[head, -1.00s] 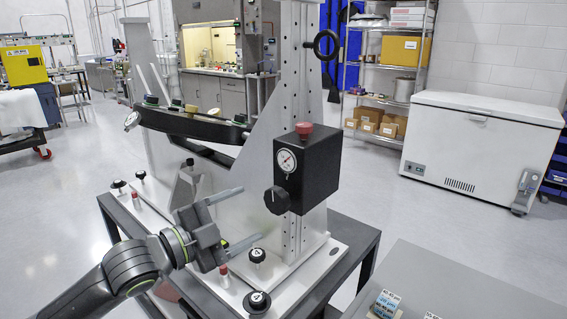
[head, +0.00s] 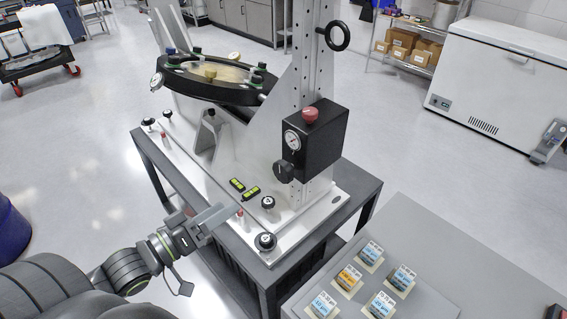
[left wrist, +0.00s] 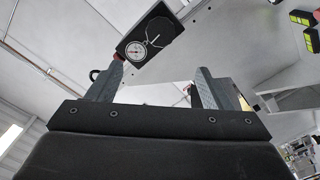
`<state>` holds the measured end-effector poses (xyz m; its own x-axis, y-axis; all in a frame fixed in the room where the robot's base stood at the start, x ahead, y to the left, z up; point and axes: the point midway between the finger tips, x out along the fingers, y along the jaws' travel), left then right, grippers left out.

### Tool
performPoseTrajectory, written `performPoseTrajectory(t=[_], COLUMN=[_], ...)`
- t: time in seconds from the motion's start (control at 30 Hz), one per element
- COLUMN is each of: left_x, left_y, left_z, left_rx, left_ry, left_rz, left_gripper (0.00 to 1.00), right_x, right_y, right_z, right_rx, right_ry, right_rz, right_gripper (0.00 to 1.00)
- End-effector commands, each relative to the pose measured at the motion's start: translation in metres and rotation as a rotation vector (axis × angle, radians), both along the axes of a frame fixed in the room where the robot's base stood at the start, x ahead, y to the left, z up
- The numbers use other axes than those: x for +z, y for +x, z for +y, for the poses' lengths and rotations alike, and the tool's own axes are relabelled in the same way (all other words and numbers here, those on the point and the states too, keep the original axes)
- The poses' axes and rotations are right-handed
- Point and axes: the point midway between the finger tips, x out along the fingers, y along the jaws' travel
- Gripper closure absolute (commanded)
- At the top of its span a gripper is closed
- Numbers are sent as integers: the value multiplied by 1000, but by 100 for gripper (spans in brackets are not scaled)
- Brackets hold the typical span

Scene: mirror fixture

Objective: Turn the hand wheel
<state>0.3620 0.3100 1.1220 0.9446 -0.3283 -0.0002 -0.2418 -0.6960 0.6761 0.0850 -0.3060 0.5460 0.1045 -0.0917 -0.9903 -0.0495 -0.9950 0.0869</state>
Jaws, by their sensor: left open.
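A black hand wheel (head: 337,36) is on the right side of the upright post (head: 312,70), near its top. Lower on the post is a black box (head: 322,140) with a red knob (head: 310,115) on top, a round dial gauge (head: 292,140) and a black side knob (head: 284,171). The box and gauge also show in the left wrist view (left wrist: 147,40). My left gripper (head: 217,217) is open and empty at the front left edge of the base plate, below and left of the box, well apart from the hand wheel. My right gripper is not seen.
A round mirror cell (head: 217,80) is tilted on the fixture. Black numbered knobs (head: 265,241) and yellow-black blocks (head: 245,188) are on the base plate. A grey table (head: 420,230) with several labelled small blocks is at right. A blue drum (head: 12,228) is at left; floor there is clear.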

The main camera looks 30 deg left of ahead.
Motion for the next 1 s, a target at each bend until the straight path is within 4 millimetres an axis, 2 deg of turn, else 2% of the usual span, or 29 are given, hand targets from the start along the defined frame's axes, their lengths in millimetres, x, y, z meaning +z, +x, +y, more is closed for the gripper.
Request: performPoseTrajectory(t=[0.43,0.67,1.0], left_x=[-3,-1,1], left_y=[53,82,132], left_z=[-19,-29,-46], left_rx=[-2,-2,-1], left_ry=[0,-1,-2], left_rz=[-8,-6,-5], left_gripper=[27,27,27], right_x=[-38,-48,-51], right_y=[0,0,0], right_z=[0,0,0], right_rx=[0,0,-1], right_ry=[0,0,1], right_rz=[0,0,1], right_gripper=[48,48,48])
